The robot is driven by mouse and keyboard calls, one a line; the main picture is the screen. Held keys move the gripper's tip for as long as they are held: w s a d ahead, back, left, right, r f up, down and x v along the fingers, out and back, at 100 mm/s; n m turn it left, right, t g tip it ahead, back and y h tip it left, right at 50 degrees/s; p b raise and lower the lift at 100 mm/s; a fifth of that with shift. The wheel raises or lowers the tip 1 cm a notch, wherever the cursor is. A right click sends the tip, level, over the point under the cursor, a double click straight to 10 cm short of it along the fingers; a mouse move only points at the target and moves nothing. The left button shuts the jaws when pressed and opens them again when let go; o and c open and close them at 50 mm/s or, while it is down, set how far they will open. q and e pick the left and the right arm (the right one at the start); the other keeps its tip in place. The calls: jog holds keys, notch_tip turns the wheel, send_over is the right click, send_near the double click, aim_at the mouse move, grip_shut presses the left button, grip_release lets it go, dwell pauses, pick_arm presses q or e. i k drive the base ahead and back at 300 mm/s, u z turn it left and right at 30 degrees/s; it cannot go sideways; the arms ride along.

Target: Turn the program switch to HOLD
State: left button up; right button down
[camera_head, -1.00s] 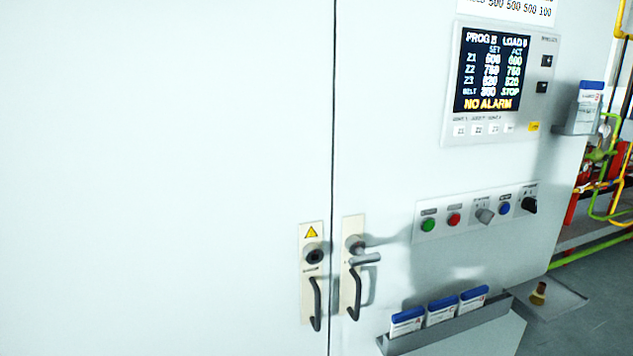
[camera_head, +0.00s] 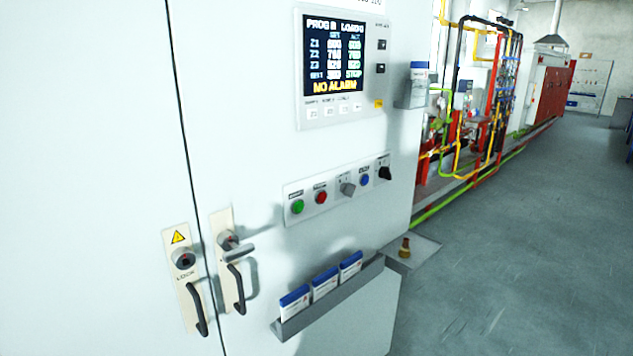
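A control strip (camera_head: 333,196) on the white cabinet carries a green button (camera_head: 297,207), a red button (camera_head: 321,197), a grey selector knob (camera_head: 348,189), a blue button (camera_head: 365,180) and a black selector knob (camera_head: 385,173). The small labels above them are too blurred to read, so I cannot tell which knob is the program switch or where it points. The display (camera_head: 334,56) above shows PROG, zone values, STOP and NO ALARM. Neither of my grippers is in view.
Two door handles (camera_head: 233,262) (camera_head: 193,290) stick out at the lower left. A grey holder (camera_head: 330,297) with several blue-topped packs juts out below the strip. Another holder (camera_head: 403,100) is at the cabinet's right edge. Open grey floor (camera_head: 510,240) lies to the right.

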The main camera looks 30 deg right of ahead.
aim_at(385, 172)
jog(key=z, duration=1.8)
jog(key=k, duration=0.65)
jog(key=z, duration=1)
jog(key=i, duration=2.95)
jog(key=u, duration=0.85)
jog(key=i, duration=0.75)
jog(key=u, duration=0.95)
